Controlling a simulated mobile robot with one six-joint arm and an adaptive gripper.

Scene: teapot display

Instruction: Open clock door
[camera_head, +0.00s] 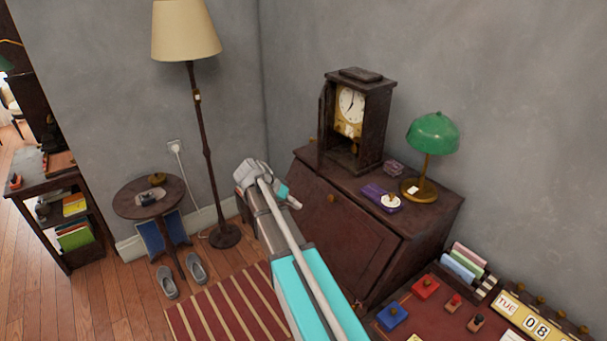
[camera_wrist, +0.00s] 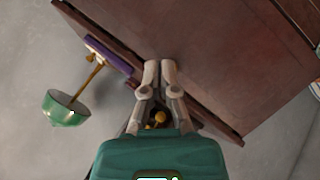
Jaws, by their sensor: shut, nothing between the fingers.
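The dark wooden clock (camera_head: 362,122) stands upright on the sloped-front desk, with a white face and a brass pendulum area below it. Its door (camera_head: 325,118) shows as a thin dark panel standing out at the clock's left side, apart from the front, so the face is uncovered. My gripper (camera_head: 296,204) is left of the desk front, lower than the clock and clear of its door. In the wrist view my gripper (camera_wrist: 159,68) has its fingertips close together with nothing held.
The desk (camera_head: 345,222) also holds a green lamp (camera_head: 432,135), a purple item (camera_head: 380,196) and a small box (camera_head: 394,168). A floor lamp (camera_head: 200,110) and round side table (camera_head: 150,197) stand left. A table with coloured blocks (camera_head: 450,318) is at front right.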

